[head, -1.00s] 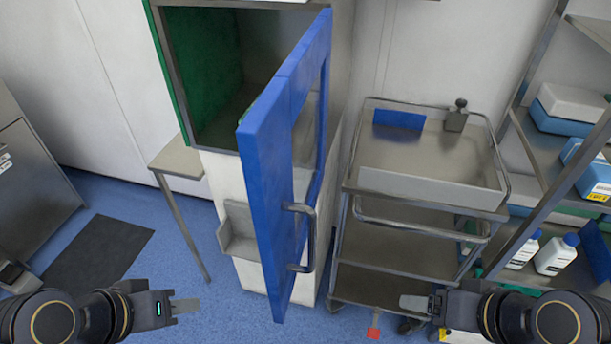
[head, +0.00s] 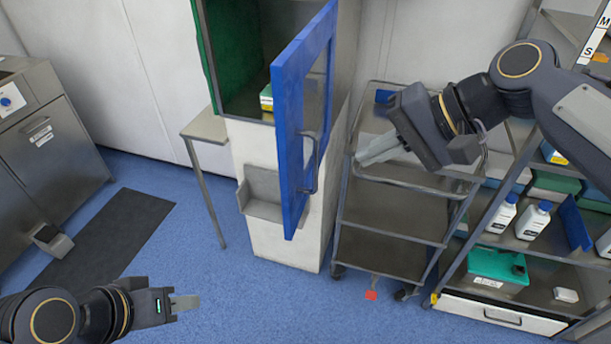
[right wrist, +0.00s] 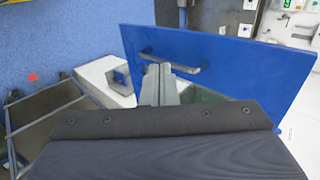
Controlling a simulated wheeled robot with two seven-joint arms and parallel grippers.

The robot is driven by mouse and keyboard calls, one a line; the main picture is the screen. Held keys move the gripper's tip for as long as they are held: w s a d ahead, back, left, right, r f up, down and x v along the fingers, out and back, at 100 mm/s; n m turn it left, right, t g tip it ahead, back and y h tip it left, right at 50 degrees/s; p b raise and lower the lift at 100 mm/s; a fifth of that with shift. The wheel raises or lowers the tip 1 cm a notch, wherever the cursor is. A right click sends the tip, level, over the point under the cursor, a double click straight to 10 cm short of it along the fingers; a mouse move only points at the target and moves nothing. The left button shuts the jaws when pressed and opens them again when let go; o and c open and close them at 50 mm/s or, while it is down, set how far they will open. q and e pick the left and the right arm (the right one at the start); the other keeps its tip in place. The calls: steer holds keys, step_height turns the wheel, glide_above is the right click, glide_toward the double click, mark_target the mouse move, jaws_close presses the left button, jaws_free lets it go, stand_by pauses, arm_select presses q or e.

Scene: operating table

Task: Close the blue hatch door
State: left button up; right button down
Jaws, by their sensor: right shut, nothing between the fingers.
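The blue hatch door (head: 290,140) stands open, swung out from the hatch cabinet (head: 240,60). Its metal handle (head: 311,163) is on the face turned to the right. My right gripper (head: 372,155) is shut and empty, raised over the steel cart, to the right of the door and apart from it. In the right wrist view the fingers (right wrist: 158,82) point toward the blue door (right wrist: 225,70), and they overlap part of its handle (right wrist: 170,62). My left gripper (head: 185,303) is low at the left, far from the door, with fingers seen edge-on.
A steel cart (head: 395,215) stands right of the cabinet. A shelf rack (head: 480,195) with bottles and boxes is at the right. A small side table (head: 205,125) is left of the cabinet. Blue floor (head: 250,300) is clear in front.

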mark_target(290, 177)
steer(key=x, duration=0.3)
steer(key=r+x, duration=0.1)
steer(key=x, duration=0.3)
steer(key=a+x, duration=0.1)
steer(key=x, duration=0.2)
steer(key=shift+w+a+f+p, duration=0.1)
steer(key=shift+w+a+p, duration=0.2)
steer(key=shift+w, duration=0.05)
steer(key=shift+w+a, duration=0.25)
steer(key=shift+a, duration=0.4)
